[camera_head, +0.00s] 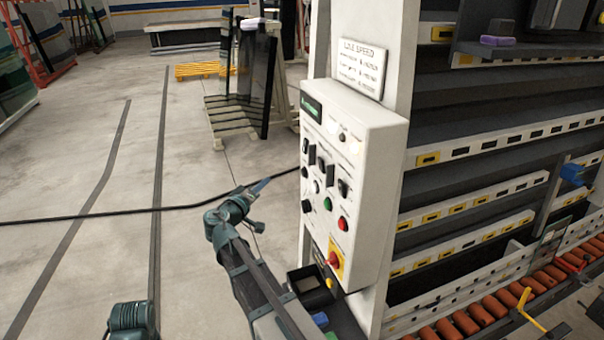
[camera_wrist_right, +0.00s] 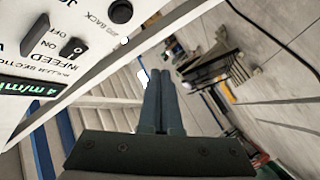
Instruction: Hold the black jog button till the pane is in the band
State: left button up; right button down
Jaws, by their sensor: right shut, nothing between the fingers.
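The white control panel (camera_head: 352,165) carries several black controls, lamps and a red stop knob. In the right wrist view a round black button (camera_wrist_right: 120,11) sits at the top left beside partly cut-off lettering. I cannot tell which black control in the head view it matches. My right gripper (camera_head: 264,184) is left of the panel, apart from it. In the wrist view its two fingers (camera_wrist_right: 160,74) lie together, empty, pointing past the panel's edge. A small glass pane (camera_head: 552,236) seems to stand by the rollers at right. I cannot make out the band. My left gripper is out of view.
A dark cable (camera_head: 100,217) crosses the view behind my right arm. The slotted rack (camera_head: 480,150) and orange rollers (camera_head: 465,323) fill the right side. A black box (camera_head: 310,285) sits below the panel. A glass stand (camera_head: 245,110) is behind; the left floor is mostly clear.

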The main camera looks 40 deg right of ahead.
aim_at(304, 173)
jog(key=shift+d, duration=0.1)
jog(key=s+d, duration=0.2)
jog(key=d, duration=0.6)
jog(key=shift+d, duration=0.2)
jog(key=shift+s+d, duration=0.1)
jog(key=shift+d, duration=0.05)
dwell(1.9)
jog(key=shift+d, duration=0.25)
